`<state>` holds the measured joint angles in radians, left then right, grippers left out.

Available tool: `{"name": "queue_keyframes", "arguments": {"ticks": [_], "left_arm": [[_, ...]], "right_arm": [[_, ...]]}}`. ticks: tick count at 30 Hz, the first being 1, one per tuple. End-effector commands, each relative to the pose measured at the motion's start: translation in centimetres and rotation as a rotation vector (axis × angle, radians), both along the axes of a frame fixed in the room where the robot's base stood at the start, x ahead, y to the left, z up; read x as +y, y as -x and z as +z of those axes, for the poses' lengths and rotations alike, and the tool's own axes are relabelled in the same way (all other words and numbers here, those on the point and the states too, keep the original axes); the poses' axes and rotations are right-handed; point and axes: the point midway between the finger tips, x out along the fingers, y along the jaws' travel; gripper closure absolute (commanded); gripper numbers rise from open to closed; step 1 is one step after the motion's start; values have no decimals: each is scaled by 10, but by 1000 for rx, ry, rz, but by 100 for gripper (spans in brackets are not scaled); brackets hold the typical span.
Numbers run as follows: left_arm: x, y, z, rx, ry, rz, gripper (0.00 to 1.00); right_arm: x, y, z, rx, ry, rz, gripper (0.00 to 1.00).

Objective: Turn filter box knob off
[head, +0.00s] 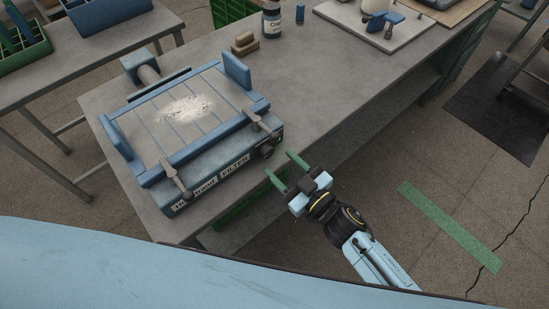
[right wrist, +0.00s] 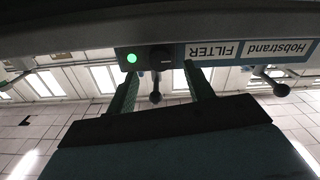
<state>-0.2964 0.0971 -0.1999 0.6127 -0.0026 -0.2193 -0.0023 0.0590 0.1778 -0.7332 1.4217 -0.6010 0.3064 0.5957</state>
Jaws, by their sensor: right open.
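The blue-grey filter box (head: 192,120) sits on the grey table, with a white label (head: 235,163) reading FILTER on its front. The dark round knob (head: 266,152) is at the right end of that front. In the right wrist view, which is upside down, the knob (right wrist: 161,58) shows between the two green fingers, beside a lit green lamp (right wrist: 131,58). My right gripper (head: 280,163) is open and empty, its fingertips just in front of the knob; contact cannot be made out. My left gripper is not in view.
Two grey levers (head: 262,124) stick out over the box's front edge, and a ball-ended rod (right wrist: 155,97) shows between my fingers. A pile of pale powder (head: 186,108) lies on the slatted top. Table right of the box is clear.

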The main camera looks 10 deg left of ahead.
Motion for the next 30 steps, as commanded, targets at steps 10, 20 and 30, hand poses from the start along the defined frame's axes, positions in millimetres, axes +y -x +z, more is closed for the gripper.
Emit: {"name": "queue_keyframes", "arguments": {"ticks": [10, 20, 30], "left_arm": [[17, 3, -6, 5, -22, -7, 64], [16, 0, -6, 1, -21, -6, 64], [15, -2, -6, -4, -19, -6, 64]], "right_arm": [[28, -21, 0, 0, 0, 1, 48], [28, -22, 0, 1, 0, 0, 55], [28, -22, 0, 1, 1, 0, 92]]}}
